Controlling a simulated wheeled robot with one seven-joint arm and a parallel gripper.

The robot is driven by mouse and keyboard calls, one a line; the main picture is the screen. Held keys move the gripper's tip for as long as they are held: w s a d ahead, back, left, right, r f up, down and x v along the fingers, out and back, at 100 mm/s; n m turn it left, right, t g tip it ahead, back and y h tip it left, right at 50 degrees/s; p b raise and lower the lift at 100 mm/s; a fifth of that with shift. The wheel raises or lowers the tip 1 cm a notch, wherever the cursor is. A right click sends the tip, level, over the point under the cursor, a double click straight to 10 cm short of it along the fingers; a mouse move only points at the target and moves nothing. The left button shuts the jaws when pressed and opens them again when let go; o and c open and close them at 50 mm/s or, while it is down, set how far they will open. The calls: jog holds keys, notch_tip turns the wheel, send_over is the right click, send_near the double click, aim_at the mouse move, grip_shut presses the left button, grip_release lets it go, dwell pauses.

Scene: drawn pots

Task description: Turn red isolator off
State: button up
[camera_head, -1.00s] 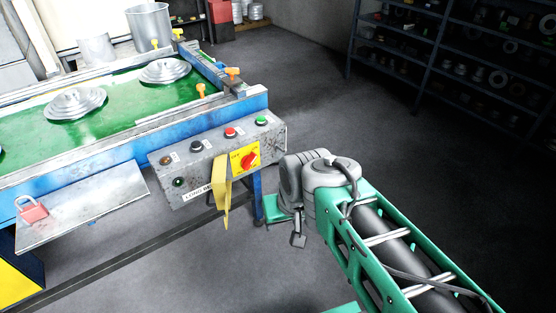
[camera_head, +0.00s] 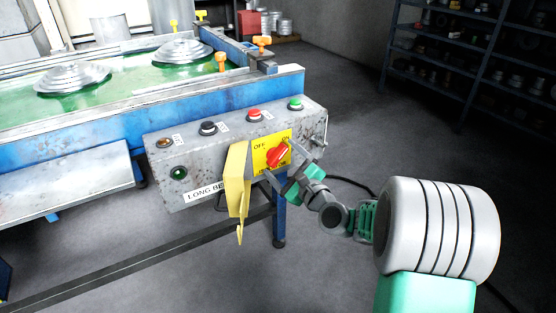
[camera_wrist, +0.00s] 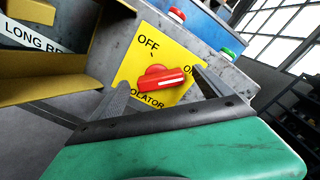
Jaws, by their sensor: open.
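The red isolator switch (camera_head: 279,154) sits on a yellow plate (camera_head: 262,160) at the right of the grey control box's front. It also shows in the wrist view (camera_wrist: 160,79), its handle pointing right towards the partly hidden ON mark, with OFF at the upper left. My gripper (camera_head: 291,165) is open, its fingers on either side of the red handle and close to the plate. In the wrist view my gripper (camera_wrist: 160,82) has one finger left of the handle and one right of it. I cannot tell whether either finger touches the handle.
A yellow hinged cover (camera_head: 237,182) hangs open just left of the switch. Red (camera_head: 254,115), green (camera_head: 295,104) and black (camera_head: 208,128) buttons stand on top of the control box (camera_head: 160,146). A conveyor with metal lids lies behind. The floor to the right is clear.

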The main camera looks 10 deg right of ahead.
jog(key=shift+x, duration=1.2)
jog(key=c, duration=1.4)
